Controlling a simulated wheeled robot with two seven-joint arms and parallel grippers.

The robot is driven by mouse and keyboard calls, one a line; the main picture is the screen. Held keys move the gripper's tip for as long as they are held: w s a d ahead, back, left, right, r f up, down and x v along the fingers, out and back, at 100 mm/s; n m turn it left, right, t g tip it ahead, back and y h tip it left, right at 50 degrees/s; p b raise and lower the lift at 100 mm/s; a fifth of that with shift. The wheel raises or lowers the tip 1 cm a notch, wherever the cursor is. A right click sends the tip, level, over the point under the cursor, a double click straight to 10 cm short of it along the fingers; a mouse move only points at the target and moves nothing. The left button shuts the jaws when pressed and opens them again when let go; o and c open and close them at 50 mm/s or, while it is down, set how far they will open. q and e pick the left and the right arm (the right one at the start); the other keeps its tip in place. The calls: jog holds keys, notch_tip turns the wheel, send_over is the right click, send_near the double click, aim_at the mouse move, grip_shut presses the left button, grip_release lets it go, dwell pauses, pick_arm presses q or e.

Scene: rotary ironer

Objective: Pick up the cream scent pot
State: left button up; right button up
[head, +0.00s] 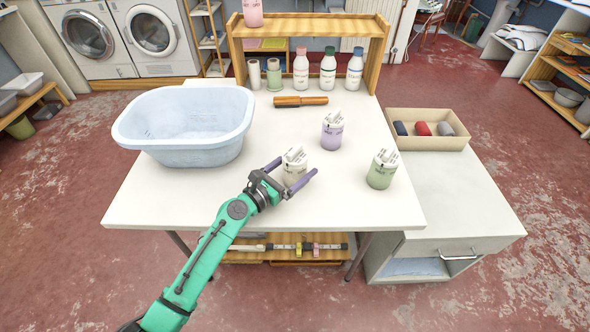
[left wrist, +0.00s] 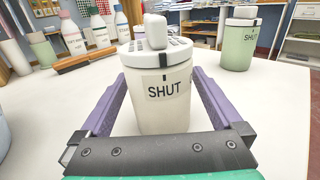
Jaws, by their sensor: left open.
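The cream scent pot (head: 293,169) stands upright on the white table, with a white lid. In the left wrist view the cream pot (left wrist: 160,100) carries a label reading SHUT and stands between the fingers. My left gripper (head: 292,176) is open around the cream pot, one finger on each side. In the left wrist view gaps show between the pot and the purple fingers of the left gripper (left wrist: 162,95). The pot's base is partly hidden by the gripper. My right gripper is not in view.
A lilac pot (head: 332,133) stands behind, and a green pot (head: 381,171) to the right. A pale blue basin (head: 185,150) fills the table's left. A brush (head: 300,101), bottles (head: 328,75) and a wooden shelf (head: 308,28) are at the back. The table's front middle is clear.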

aim_at(296, 159)
pick_arm(q)
jog(key=c, duration=1.3)
jog(key=shift+o, duration=0.2)
notch_tip(296, 159, up, 10)
jog(key=shift+r, duration=0.1)
notch_tip(296, 159, down, 7)
jog(key=shift+a+f, duration=0.1)
jog(key=shift+f, duration=1.3)
jog(key=shift+f, duration=0.15)
jog(key=o, duration=1.2)
